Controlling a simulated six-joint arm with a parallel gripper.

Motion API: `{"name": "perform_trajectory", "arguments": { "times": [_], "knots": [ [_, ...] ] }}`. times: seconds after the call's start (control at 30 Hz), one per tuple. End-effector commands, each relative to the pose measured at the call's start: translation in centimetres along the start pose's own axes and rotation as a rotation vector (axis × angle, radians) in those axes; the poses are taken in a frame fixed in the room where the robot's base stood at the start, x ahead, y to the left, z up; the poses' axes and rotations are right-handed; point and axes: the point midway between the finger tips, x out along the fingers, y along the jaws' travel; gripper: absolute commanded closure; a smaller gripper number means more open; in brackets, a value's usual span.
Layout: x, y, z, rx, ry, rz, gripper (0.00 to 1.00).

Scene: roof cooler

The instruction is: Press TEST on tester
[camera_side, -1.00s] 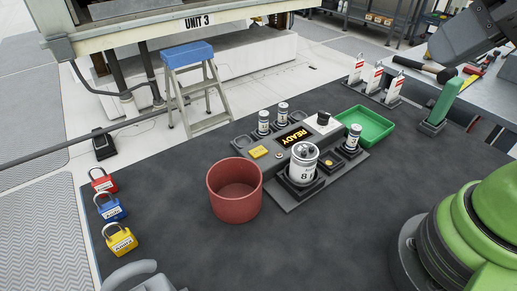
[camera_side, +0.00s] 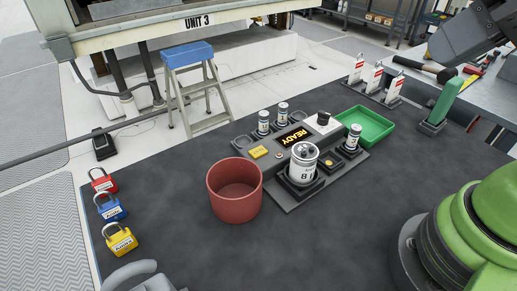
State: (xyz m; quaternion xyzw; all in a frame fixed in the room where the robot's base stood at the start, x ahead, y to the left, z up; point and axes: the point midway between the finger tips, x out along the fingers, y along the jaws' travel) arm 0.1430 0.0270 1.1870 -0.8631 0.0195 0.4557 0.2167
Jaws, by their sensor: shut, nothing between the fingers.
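The tester (camera_side: 294,196) lies on the dark mat with a lit display (camera_side: 294,136) reading READY in orange. A yellow key (camera_side: 258,152) sits left of the display; its lettering is too small to read. A small round button (camera_side: 279,156) is just right of it. A large white cylinder (camera_side: 303,166), marked 8 and with dark terminals on top, stands upright in the front cradle. Smaller white cylinders (camera_side: 263,121) stand in holders behind and to the right. A dark knob (camera_side: 323,118) is at the back. My gripper is not in view.
A red bin (camera_side: 235,205) stands close to the tester's front left. A green tray (camera_side: 367,126) is behind it at right. Red, blue and yellow padlocks (camera_side: 121,240) line the left edge. White-and-red tags (camera_side: 374,76) stand at the back. The front middle of the mat (camera_side: 310,250) is clear.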

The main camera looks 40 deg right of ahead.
Motion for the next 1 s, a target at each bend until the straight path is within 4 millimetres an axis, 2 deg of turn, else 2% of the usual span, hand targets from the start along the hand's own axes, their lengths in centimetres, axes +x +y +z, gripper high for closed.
{"name": "perform_trajectory", "arguments": {
  "times": [0.67,0.83,1.0],
  "knots": [
    [0.1,0.1,-0.3,0.002,0.003,0.008,1.0],
    [1.5,0.5,-2.8,0.01,0.038,0.073,1.0],
    [4.7,0.6,-7.2,0.003,0.113,0.146,1.0]
  ]
}}
